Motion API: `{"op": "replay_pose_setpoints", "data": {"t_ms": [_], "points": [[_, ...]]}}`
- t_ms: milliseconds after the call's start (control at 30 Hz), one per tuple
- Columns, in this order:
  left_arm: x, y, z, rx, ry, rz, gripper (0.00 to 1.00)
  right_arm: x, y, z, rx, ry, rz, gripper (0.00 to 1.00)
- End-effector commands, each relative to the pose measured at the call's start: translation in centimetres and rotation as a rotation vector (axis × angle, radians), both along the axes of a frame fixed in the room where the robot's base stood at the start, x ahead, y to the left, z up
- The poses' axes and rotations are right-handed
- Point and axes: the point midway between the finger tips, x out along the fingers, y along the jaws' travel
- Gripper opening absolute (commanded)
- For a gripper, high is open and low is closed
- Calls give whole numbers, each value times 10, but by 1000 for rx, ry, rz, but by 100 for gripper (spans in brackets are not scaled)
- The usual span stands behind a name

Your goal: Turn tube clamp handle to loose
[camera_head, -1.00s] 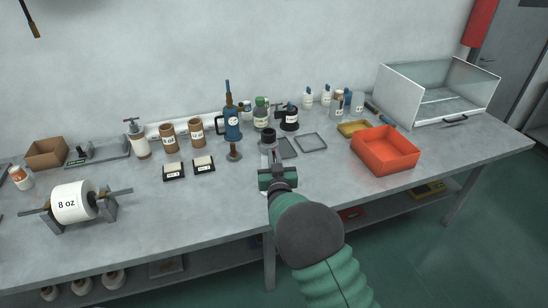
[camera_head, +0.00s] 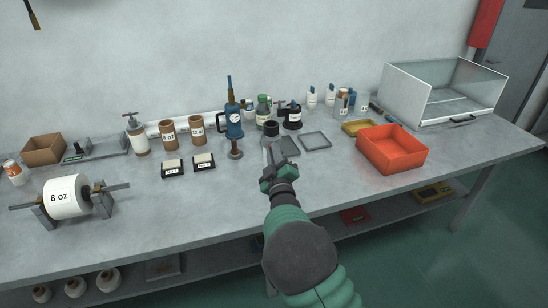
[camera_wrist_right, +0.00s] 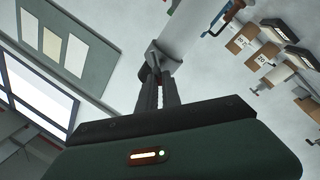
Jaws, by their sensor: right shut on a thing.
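The tube clamp (camera_head: 271,130) stands on the bench just beyond my right gripper, with a dark round top and a grey body. My right gripper (camera_head: 272,168) reaches in from the front and hides the lower part of the clamp. In the right wrist view, the gripper (camera_wrist_right: 157,82) is shut on a small grey handle (camera_wrist_right: 160,58). The fingers cover much of the handle, so its exact setting cannot be read. My left gripper is not in view.
A brown-based post (camera_head: 235,150) is close on the left, a grey frame (camera_head: 316,141) on the right. An orange bin (camera_head: 392,149) sits further right.

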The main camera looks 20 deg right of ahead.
Motion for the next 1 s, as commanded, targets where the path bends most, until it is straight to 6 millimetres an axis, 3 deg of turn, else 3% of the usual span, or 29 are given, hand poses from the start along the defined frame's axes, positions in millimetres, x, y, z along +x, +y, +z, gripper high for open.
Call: {"op": "replay_pose_setpoints", "data": {"t_ms": [33,600,1000], "points": [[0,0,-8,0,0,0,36,0,1,-8,-44,7,1,0],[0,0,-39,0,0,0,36,0,3,-17,-553,9,2,0],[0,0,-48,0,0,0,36,0,2,-19,-739,9,3,0]]}}
